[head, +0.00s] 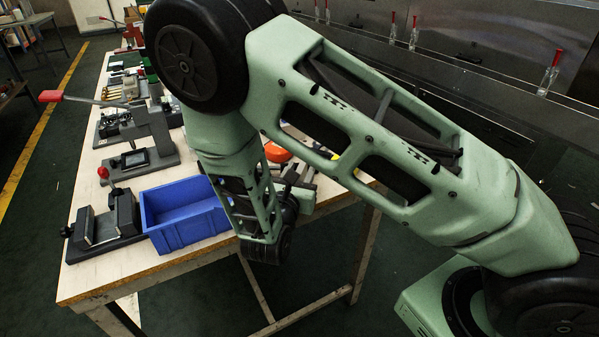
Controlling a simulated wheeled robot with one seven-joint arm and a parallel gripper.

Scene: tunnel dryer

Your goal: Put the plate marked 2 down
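No plate with a readable mark 2 shows in the head view; my arm covers much of the table's right side. My gripper (298,184) is low over the right part of the wooden table, partly hidden behind my wrist and arm. I cannot tell whether it is open or shut, or whether it holds anything. An orange round object (277,152) lies on the table just behind my wrist.
The wooden table (110,277) carries an empty blue bin (184,213) left of my wrist. Grey clamp-like devices (106,226) and a red-handled lever press (140,140) stand along its left side. A metal machine (470,50) with red handles stands behind.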

